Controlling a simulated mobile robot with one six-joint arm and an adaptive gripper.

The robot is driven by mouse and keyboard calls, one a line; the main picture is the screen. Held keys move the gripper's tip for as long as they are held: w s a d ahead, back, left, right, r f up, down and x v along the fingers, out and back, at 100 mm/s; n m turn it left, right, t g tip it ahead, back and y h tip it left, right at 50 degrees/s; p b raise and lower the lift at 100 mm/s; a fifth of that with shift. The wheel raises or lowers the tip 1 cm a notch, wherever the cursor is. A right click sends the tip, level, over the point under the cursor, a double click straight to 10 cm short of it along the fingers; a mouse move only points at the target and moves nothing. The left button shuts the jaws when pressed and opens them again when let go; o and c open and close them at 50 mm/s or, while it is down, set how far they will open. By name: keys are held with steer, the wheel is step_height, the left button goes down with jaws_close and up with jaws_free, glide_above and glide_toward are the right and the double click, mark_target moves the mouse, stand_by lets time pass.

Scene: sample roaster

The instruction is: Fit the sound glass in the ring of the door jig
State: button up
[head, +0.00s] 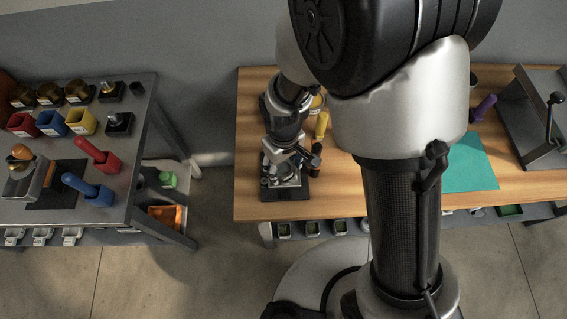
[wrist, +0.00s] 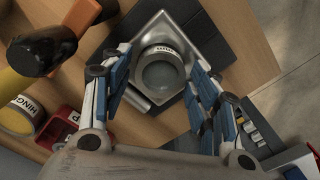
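The door jig (wrist: 205,40) is a square metal plate on a dark mat on the wooden bench. In its middle is a pale ring (wrist: 146,59) with a small upside-down label on its rim. A grey, smooth disc (wrist: 162,75) shows inside the ring; I cannot tell whether it is glass seated there or the bare inside. My gripper (wrist: 158,62) is open over the jig, its blue-padded fingers apart on either side of the ring, with nothing seen held between them. In the head view my gripper (head: 292,156) hangs low above the jig (head: 286,182) and partly hides it.
A black-headed tool (wrist: 42,52), a yellow tin (wrist: 20,117) and a red box (wrist: 65,127) stand left of the jig. A teal mat (head: 472,165) lies on the bench to the right. A grey side table (head: 120,185) with coloured bins stands left, across a floor gap.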

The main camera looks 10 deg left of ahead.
mark_target(283, 167)
steer(key=shift+o, duration=0.3)
steer(key=d+r+m+t+p, duration=0.1)
steer(key=d+r+p, duration=0.15)
steer(key=r, duration=0.75)
steer(key=d+r+m+p, duration=0.1)
steer(key=d+r+p, duration=0.15)
steer(key=r, duration=0.75)
steer(key=s+d+r+m+t, duration=0.1)
steer(key=s+d+r+m, duration=0.2)
steer(key=d+r, duration=0.3)
steer(key=s+d+r+m+t, duration=0.2)
steer(key=s+d+r+m, duration=0.2)
steer(key=d, duration=0.5)
steer(key=shift+s+d+r+t+b, duration=0.35)
steer(key=shift+s+r, duration=0.5)
steer(key=shift+s, duration=0.4)
